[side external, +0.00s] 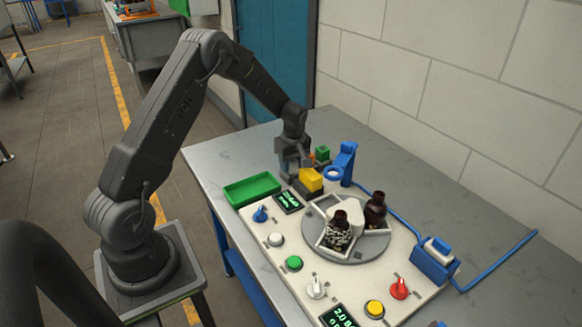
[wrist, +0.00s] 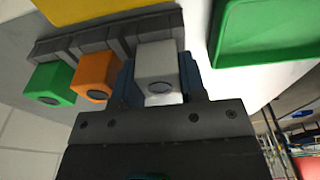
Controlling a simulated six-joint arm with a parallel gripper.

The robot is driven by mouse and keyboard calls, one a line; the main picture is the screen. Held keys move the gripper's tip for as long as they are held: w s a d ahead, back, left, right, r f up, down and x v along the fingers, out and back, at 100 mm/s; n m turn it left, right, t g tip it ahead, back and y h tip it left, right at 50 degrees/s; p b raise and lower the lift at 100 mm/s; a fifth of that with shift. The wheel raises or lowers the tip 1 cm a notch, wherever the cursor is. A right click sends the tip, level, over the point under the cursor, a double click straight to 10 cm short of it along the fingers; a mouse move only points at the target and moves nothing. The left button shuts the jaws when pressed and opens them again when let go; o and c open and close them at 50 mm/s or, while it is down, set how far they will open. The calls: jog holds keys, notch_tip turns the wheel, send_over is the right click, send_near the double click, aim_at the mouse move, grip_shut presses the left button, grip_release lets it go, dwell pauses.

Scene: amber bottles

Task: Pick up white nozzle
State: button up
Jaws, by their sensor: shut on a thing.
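The white nozzle (wrist: 156,68) is a small white block with a dark round hole in its face. In the wrist view it sits between the two fingers of my gripper (wrist: 159,84), which is shut on it. It is still at the grey holder (wrist: 222,26), at the end of a row; I cannot tell if it has lifted clear. In the side external view my gripper (side external: 292,162) is low at the back of the table, and the white nozzle is hidden there.
The orange nozzle (wrist: 92,75) and green nozzle (wrist: 50,84) stand close beside the white one. A yellow block (side external: 311,180) is by the holder, with a blue stand (side external: 345,158) to its right. A green tray (side external: 252,189) and bottle turntable (side external: 345,250) are nearby.

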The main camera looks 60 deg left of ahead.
jog(key=shift+c, duration=0.4)
jog(key=shift+r, duration=0.1)
notch_tip(320, 180, up, 4)
jog(key=s+a+r, duration=0.6)
jog(key=s+a, duration=0.1)
jog(key=s, duration=0.2)
jog(key=w+d+r, duration=0.3)
jog(key=d+r, duration=0.1)
jog(key=d, duration=0.5)
jog(key=w+d+r, duration=0.2)
jog(key=d+r, duration=0.1)
jog(key=d, duration=0.6)
jog(key=w+d+r, duration=0.3)
jog(key=d+r, duration=0.1)
jog(key=d, duration=0.6)
jog(key=shift+a+f, duration=0.15)
jog(key=shift+f, duration=1.05)
jog(key=shift+a+f, duration=0.15)
jog(key=shift+f, duration=1.05)
jog(key=shift+f, duration=1.2)
